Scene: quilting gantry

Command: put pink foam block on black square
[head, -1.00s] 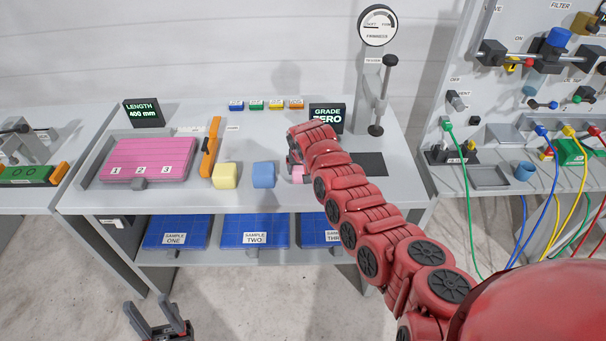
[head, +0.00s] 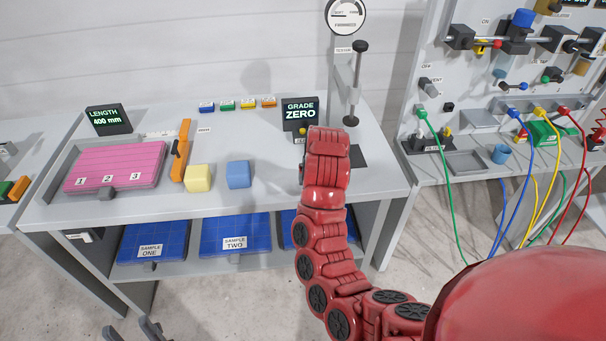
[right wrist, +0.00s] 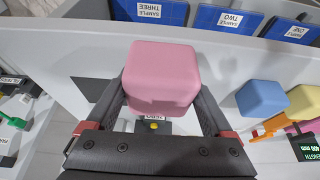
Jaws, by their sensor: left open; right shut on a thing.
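The pink foam block (right wrist: 160,80) is between the two fingers of my right gripper (right wrist: 163,95) in the right wrist view. That gripper is shut on it. In the head view my red right arm hides the block and the gripper. The black square (head: 359,157) lies on the bench below the tester stand, partly hidden by my arm. A dark patch at the left of the block in the right wrist view seems to be the same square. My left gripper (head: 134,332) is open and empty at the bottom left of the head view, cut off by the edge.
A yellow block (head: 198,178) and a blue block (head: 238,174) stand near the bench's front edge. The tester stand (head: 345,85) rises behind the square, with the GRADE display (head: 300,113) at its left.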

